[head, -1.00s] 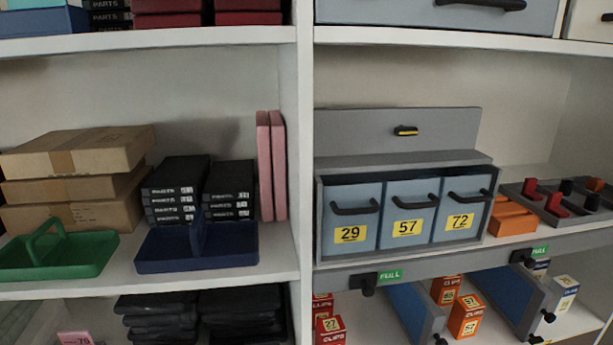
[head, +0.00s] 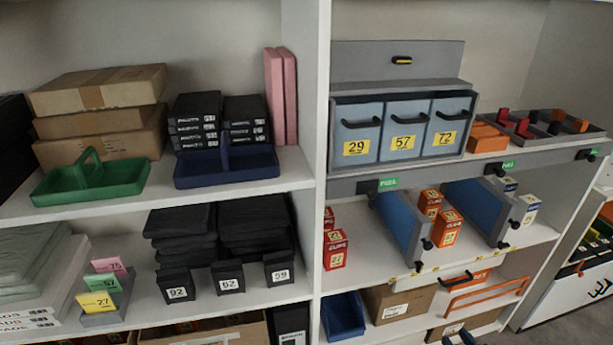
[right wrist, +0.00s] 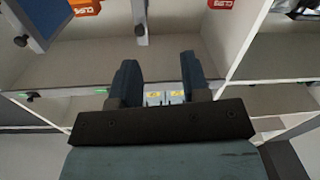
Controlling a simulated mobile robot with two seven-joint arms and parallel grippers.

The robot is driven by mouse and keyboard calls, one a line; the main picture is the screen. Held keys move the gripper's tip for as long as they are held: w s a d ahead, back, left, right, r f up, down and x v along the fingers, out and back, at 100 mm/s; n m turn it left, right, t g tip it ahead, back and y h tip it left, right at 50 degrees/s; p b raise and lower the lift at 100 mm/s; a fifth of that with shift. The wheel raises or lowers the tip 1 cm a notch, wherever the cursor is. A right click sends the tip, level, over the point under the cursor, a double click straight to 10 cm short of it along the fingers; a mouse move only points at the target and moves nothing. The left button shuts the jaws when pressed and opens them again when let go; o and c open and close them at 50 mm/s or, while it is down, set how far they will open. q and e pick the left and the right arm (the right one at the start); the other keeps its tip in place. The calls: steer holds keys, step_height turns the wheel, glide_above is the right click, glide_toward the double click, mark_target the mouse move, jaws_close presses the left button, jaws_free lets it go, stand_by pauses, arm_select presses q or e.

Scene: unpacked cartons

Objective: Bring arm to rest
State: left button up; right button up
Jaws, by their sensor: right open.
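My right gripper (head: 460,337) shows only as dark tips at the bottom edge of the head view, in front of the lower right shelf. In the right wrist view my right gripper (right wrist: 160,75) has its two dark fingers wide apart, with nothing held between them. Shelf boards and blue bins with yellow labels show beyond the fingers there. My left gripper is in neither view.
A blue bin (head: 343,317), a cardboard box (head: 398,304) and an orange rack (head: 486,294) stand on the lower right shelf near the gripper. Blue panels (head: 398,224) hang above. A white upright (head: 318,190) divides the shelving.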

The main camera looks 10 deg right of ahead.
steer(key=d+r+n, duration=0.2)
steer(key=d, duration=0.3)
steer(key=s+a+f+n+g, duration=0.1)
steer(key=s+a+n+g, duration=0.2)
steer(key=s+a+g, duration=0.9)
steer(key=s+a+m+t+y, duration=0.15)
steer(key=a+m+t, duration=0.35)
steer(key=a, duration=1.2)
arm_select(q)
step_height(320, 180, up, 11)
steer(key=p, duration=1.2)
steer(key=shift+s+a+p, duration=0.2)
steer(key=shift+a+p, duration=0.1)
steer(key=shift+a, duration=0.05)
arm_select(e)
step_height(320, 180, up, 12)
steer(key=shift+s, duration=0.2)
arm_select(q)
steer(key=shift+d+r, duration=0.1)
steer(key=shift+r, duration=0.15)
arm_select(e)
steer(key=shift+f+h, duration=0.1)
steer(key=shift+h, duration=0.15)
